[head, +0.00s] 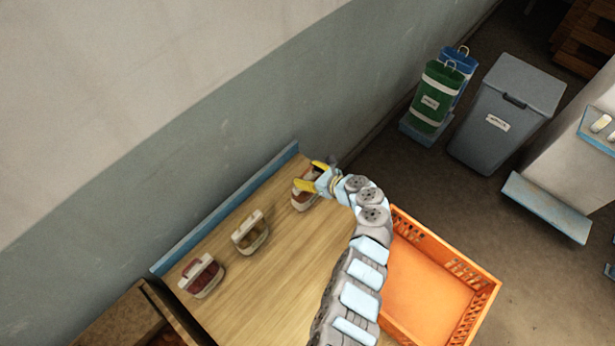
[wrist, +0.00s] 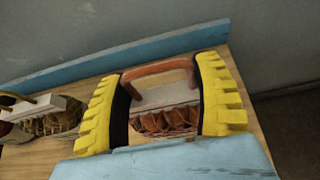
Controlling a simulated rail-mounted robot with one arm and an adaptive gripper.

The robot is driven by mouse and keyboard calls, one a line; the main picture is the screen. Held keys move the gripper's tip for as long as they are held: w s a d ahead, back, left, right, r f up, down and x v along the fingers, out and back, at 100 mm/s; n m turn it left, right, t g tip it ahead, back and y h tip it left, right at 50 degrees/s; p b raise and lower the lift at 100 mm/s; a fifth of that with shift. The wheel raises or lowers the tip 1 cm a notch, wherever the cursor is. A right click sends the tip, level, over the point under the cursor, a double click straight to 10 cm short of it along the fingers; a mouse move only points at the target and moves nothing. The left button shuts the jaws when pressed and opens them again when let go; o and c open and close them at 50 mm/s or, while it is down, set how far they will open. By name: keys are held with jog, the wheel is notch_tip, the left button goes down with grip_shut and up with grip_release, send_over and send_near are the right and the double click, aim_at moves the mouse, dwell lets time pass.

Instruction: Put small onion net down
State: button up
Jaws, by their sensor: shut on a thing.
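The small onion net (head: 301,201), with brown-orange onions, a white band and a brown handle, is at the far end of the wooden table (head: 290,262). It also shows in the wrist view (wrist: 168,121) between the yellow fingers. My gripper (head: 311,177) is shut on the net near its handle, with one finger on each side in the wrist view (wrist: 160,82). The net looks upright. My gripper partly hides it in the head view, and I cannot tell whether its bottom touches the table.
A yellowish net (head: 250,232) and a red net (head: 201,275) stand nearer on the table. A blue ledge (head: 230,207) runs along the wall side. An orange crate (head: 430,282) is right of my arm. Bare tabletop lies between the nets and my arm.

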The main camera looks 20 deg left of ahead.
jog(key=shift+f, duration=0.7)
jog(key=shift+f+b, duration=0.15)
jog(key=shift+b, duration=0.15)
jog(key=o, duration=1.2)
jog(key=shift+o, duration=0.2)
jog(key=shift+d+r+p, duration=0.3)
jog(key=shift+d+r, duration=0.1)
jog(key=v, duration=1.1)
jog(key=shift+s, duration=0.15)
